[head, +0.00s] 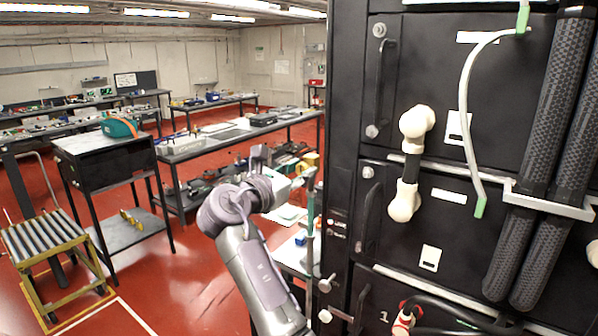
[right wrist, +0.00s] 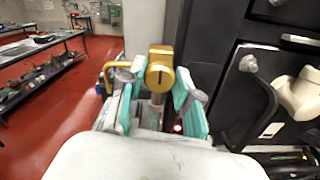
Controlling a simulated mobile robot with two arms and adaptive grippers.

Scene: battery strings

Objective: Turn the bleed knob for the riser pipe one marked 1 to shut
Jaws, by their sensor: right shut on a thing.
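A brass-coloured knob (right wrist: 161,72) with a dark line on its face stands upright on a short stem in the right wrist view. My right gripper (right wrist: 159,92) has its teal-padded fingers on both sides of it and is shut on it. In the head view the right gripper (head: 307,178) is beside the left edge of the black cabinet, and a small yellow part (head: 311,160) shows by its tip. I cannot read a number on the knob. A "1" (head: 383,316) is marked low on the cabinet. My left gripper is not in view.
The black cabinet (head: 345,120) with handles, white fittings and thick dark hoses fills the right side. Workbenches (head: 215,140) with loose items stand behind and left. A roller stand (head: 55,240) is at far left. The red floor between is open.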

